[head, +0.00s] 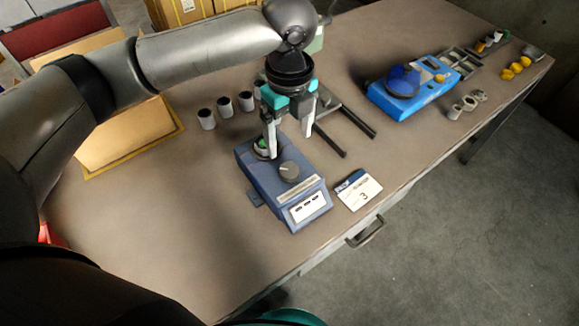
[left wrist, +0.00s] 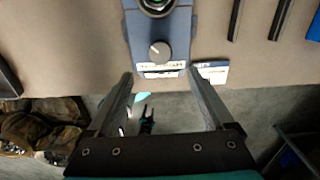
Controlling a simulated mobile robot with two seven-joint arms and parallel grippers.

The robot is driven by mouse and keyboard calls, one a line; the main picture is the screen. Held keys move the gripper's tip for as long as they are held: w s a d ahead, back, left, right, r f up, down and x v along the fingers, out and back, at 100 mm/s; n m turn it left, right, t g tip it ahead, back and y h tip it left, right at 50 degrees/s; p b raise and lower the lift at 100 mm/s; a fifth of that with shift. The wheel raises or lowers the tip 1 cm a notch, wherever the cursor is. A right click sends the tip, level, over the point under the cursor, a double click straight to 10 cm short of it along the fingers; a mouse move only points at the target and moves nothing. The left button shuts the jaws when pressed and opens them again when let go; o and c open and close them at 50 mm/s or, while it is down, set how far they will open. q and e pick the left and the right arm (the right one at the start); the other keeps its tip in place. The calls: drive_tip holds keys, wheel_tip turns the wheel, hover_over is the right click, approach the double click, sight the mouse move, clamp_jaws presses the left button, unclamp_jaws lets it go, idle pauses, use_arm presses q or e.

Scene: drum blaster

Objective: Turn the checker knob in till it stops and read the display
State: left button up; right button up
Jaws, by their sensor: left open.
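The blue checker (head: 262,178) stands on the table, with a round grey knob (head: 289,171) on its top and a pale display panel (head: 309,206) on its sloped front. In the left wrist view the knob (left wrist: 160,51) shows a light pointer line, and the display (left wrist: 161,70) is too small to read. A round socket with a green part (head: 263,147) sits at the checker's back end. My left gripper (head: 290,146) is open and empty above the checker, pointing down, its fingers over the back half; I cannot tell any contact.
A card (head: 358,190) marked 3 lies right of the checker. Several dark-topped cups (head: 226,107) stand behind it, and a dark forked stand (head: 345,125) lies to the right. A blue machine (head: 405,95) is farther right. The table's left front is clear.

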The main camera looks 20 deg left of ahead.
sight(290, 170)
use_arm(q)
wheel_tip(290, 170, down, 10)
drive_tip(key=shift+f+b, duration=0.1)
drive_tip(key=shift+b, duration=1.05)
drive_tip(key=c, duration=1.3)
drive_tip(key=shift+c, duration=0.3)
